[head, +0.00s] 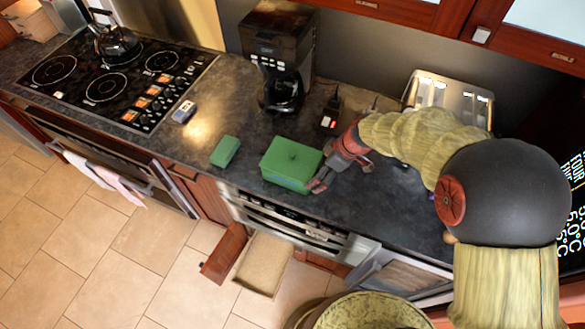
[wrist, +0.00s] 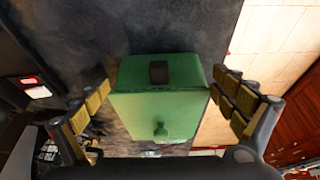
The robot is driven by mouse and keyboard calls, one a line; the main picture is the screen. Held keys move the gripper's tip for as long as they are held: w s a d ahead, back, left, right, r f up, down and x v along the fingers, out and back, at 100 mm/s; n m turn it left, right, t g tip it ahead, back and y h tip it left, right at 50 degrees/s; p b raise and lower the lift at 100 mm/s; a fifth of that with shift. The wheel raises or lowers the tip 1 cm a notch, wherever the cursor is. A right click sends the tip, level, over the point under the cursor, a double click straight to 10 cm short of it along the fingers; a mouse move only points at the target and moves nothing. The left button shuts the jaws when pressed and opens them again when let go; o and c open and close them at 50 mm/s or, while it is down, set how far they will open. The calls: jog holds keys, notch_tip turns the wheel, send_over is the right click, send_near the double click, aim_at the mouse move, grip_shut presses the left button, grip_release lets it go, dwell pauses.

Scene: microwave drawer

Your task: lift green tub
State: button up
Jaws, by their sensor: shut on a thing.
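The green tub (head: 290,164) is a box with a lid, at the front edge of the dark counter in the head view. In the wrist view, the tub (wrist: 165,100) fills the space between my fingers, with a small dark square on its top. My gripper (head: 322,172) reaches it from the right and is shut on it, one finger on each side. It also shows in the wrist view (wrist: 160,82). Whether the tub touches the counter is hard to tell. Its far and under sides are hidden.
A smaller green box (head: 225,151) lies left of the tub. A coffee maker (head: 279,60) stands behind, with a toaster (head: 447,100) at the right. Below the counter, a drawer (head: 262,263) stands open. A stove (head: 110,75) is at the left.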

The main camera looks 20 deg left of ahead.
grip_shut()
dwell(0.8)
